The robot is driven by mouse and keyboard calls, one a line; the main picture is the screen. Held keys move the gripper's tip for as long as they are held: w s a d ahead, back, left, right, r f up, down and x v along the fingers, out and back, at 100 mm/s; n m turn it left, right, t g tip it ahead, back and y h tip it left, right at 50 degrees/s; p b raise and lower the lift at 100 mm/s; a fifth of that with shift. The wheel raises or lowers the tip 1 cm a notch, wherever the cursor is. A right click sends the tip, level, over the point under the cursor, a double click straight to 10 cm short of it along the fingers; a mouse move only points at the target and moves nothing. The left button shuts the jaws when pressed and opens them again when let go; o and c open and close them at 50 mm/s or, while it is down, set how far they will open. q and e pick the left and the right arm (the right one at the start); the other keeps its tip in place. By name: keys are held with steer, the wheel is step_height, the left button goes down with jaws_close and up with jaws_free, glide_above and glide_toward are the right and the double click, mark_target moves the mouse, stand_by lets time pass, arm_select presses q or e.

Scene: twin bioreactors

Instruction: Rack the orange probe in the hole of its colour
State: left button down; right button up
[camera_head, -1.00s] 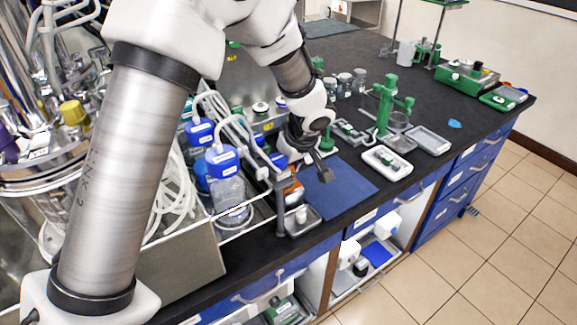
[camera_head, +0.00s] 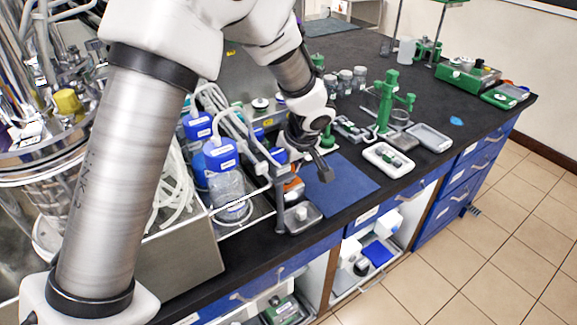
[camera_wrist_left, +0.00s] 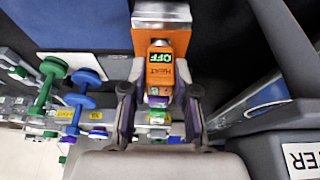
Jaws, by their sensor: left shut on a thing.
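My left gripper (camera_head: 324,175) is low over the blue mat (camera_head: 347,198) in the head view, just right of the bottles. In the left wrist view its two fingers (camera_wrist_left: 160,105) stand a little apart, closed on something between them. An orange body (camera_wrist_left: 160,32) with a green display reading OFF and HEAT, and a silver end, shows between and beyond the fingers. Small purple, white and green parts sit in the gap. The held probe's outline is mostly hidden. The coloured rack holes cannot be made out. My right gripper is not in view.
Bottles with blue caps (camera_head: 220,155) and tubing stand close left of the gripper. A small steel tray (camera_head: 302,218) sits at the bench's front edge. A green stand (camera_head: 384,110) and a white tray (camera_head: 388,160) are to the right. Part of the blue mat is bare.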

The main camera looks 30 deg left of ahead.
arm_select(q)
steer(key=shift+f+b, duration=0.25)
steer(key=shift+b, duration=0.15)
steer(key=c, duration=0.8)
jaws_free()
